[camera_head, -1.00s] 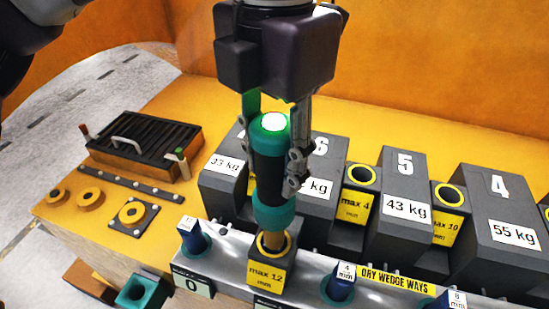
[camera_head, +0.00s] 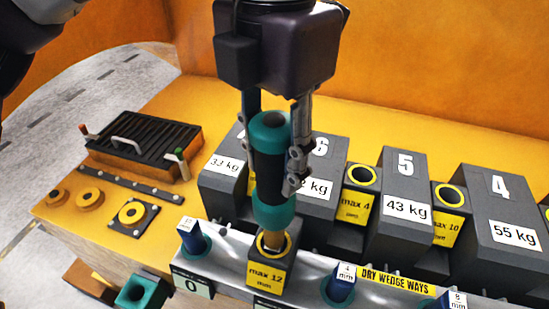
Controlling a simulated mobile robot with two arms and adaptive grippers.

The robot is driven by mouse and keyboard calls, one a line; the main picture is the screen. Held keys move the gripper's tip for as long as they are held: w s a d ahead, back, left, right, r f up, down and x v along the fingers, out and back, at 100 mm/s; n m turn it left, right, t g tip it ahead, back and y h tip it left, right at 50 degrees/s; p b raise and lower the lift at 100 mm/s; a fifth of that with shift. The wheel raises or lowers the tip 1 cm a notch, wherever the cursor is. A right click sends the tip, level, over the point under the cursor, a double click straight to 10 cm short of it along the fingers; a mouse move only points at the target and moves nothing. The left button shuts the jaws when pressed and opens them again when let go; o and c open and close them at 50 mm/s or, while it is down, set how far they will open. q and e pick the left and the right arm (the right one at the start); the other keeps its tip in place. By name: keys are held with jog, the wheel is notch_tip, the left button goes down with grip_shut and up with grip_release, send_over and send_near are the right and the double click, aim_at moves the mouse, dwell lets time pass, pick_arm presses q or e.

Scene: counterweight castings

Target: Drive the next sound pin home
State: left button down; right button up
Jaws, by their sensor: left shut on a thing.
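My left gripper (camera_head: 273,165) is shut on an upright teal and black tool (camera_head: 270,172), seen from above and in front. Blue pegs with mm tags stand along the grey rail: one on the left (camera_head: 194,240), one marked 4 mm (camera_head: 341,287). My right gripper is not in view.
Grey castings marked 5 (camera_head: 402,180) and 4 (camera_head: 498,205) stand behind the rail, with yellow-ringed sockets (camera_head: 361,176) between them. A black slatted tray (camera_head: 142,148) and yellow rings (camera_head: 89,197) lie at left. A teal square socket (camera_head: 138,291) is at the front left.

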aim_at(274, 121)
pick_arm(q)
notch_tip(274, 121, up, 9)
jog(key=p, duration=0.5)
jog(key=shift+r+p, duration=0.15)
jog(key=shift+p, duration=0.25)
